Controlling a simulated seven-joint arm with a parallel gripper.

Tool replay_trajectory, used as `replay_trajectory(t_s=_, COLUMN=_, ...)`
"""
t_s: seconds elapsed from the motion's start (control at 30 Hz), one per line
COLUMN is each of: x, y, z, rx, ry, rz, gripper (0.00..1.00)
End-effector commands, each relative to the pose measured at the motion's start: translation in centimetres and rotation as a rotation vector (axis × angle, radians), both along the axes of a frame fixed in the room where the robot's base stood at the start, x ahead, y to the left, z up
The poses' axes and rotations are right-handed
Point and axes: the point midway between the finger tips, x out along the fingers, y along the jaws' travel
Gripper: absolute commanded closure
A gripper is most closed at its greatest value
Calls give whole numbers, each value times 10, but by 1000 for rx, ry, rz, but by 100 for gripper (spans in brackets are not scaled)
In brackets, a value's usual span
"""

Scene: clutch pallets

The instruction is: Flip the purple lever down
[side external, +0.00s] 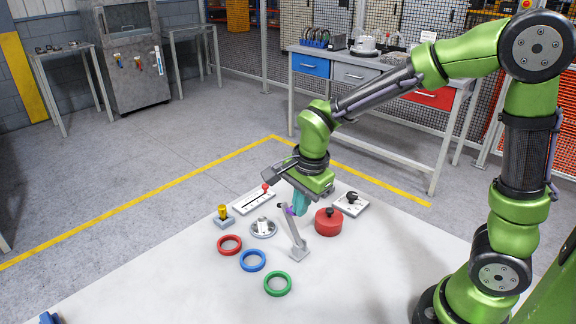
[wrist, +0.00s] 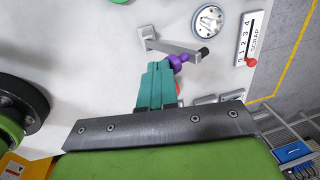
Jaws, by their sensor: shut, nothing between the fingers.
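The purple lever (side external: 289,211) shows as a small purple part near the top of a grey post (side external: 296,238) with a dark tip, on a square base on the white table. In the wrist view the purple part (wrist: 179,61) lies right at the end of my teal fingers, and the grey post (wrist: 172,46) with its black tip runs beside it. My gripper (side external: 297,208) is shut and empty, pointing down at the lever's top. It also shows in the wrist view (wrist: 159,68). Fingers and purple part look very close; I cannot tell whether they touch.
A red round block (side external: 328,226) with a black knob stands right of the post. A silver disc fixture (side external: 263,229), a yellow-topped part (side external: 222,211) and a red-knobbed slider plate (side external: 253,200) are left. Red, blue and green rings (side external: 278,293) lie in front. The front right table is clear.

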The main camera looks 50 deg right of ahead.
Motion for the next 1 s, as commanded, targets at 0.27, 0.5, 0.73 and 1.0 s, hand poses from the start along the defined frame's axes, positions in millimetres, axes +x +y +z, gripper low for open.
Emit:
replay_trajectory(t_s=0.27, x=22, y=-1, z=-3, rx=-1, ry=162, rz=-2, gripper=100)
replay_trajectory(t_s=0.5, x=49, y=0, z=-11, rx=-2, ry=381, rz=-2, gripper=100)
replay_trajectory(t_s=0.73, x=72, y=0, z=-23, rx=-2, ry=475, rz=1, gripper=100)
replay_trajectory(t_s=1.0, x=94, y=0, z=-41, rx=-2, ry=474, rz=1, gripper=100)
